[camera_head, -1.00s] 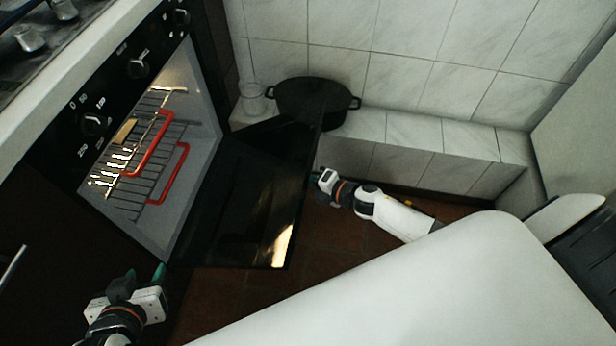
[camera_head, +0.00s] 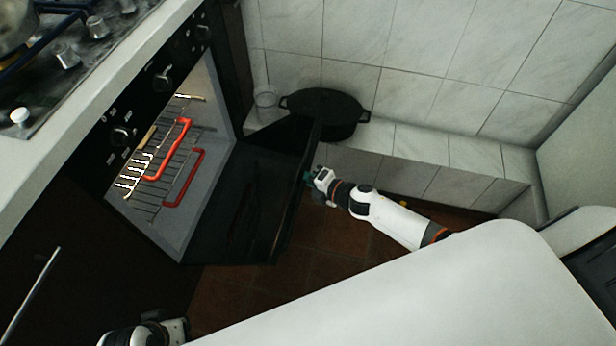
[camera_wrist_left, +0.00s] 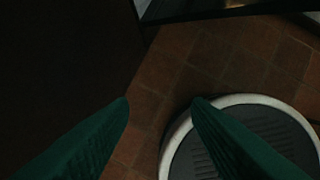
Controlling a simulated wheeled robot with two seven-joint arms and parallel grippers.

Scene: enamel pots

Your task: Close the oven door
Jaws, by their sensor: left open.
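The black oven door (camera_head: 238,205) stands partly open in the head view, angled out from the lit oven (camera_head: 165,170). My right gripper (camera_head: 312,183) is at the door's outer side, by its right edge, and looks in contact with it. Its fingertips are too small and dark to show whether they are open. My left gripper (camera_wrist_left: 160,103) is open and empty in the left wrist view, its green fingers apart above the floor. In the head view only part of its wrist shows at the bottom left, away from the door.
A wire rack with red handles (camera_head: 184,178) is inside the oven. A black pot (camera_head: 325,112) and a glass (camera_head: 265,97) stand on the tiled ledge (camera_head: 415,143) behind the door. Brown floor tiles (camera_head: 325,245) are clear below the door.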

